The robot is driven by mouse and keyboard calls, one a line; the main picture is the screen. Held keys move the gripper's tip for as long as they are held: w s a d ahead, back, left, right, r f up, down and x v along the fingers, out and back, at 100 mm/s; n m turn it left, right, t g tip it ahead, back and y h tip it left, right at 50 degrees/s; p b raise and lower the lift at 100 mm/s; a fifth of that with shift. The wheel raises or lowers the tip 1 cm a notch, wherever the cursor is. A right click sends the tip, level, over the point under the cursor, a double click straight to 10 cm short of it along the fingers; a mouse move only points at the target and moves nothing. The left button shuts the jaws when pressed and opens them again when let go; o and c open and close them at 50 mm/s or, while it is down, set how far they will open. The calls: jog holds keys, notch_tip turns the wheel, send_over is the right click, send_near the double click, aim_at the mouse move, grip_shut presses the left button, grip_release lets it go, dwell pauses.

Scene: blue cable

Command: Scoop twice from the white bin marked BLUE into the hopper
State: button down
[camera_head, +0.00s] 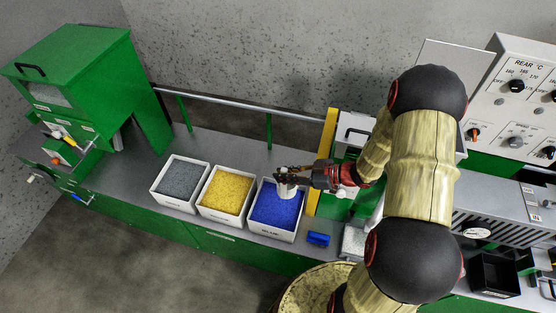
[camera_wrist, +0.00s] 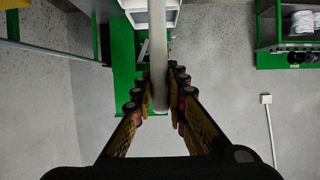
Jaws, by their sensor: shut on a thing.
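The white bin (camera_head: 271,233) with blue pellets (camera_head: 276,211) is the rightmost of three bins on the bench. My gripper (camera_head: 296,175) is over the far part of this bin, reaching in from the right. It is shut on a pale scoop (camera_head: 285,191), whose lower part is at or just above the blue pellets; I cannot tell whether it touches them or holds any. In the wrist view, my gripper (camera_wrist: 158,90) has its fingers on both sides of the scoop's pale grey handle (camera_wrist: 158,50). I cannot clearly make out the hopper; my arm covers part of the machine at right.
Bins of yellow (camera_head: 228,190) and grey pellets (camera_head: 180,180) stand to the left. A small blue object (camera_head: 318,239) lies right of the blue bin. A yellow upright (camera_head: 326,140) and a metal rail (camera_head: 230,105) are behind. A green machine (camera_head: 85,85) stands far left.

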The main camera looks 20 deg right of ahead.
jog(key=w+a+f+g+h+b, duration=0.1)
jog(key=w+a+f+h+b, duration=0.1)
jog(key=f, duration=0.8)
jog(key=w+a+f+g+h+b, duration=0.1)
jog(key=w+a+f+b, duration=0.4)
jog(key=f, duration=0.5)
jog(key=shift+a+g+h+b, duration=0.4)
jog(key=shift+a+h+b, duration=0.1)
jog(key=shift+a+b, duration=0.65)
jog(key=shift+a, duration=0.1)
dwell(0.8)
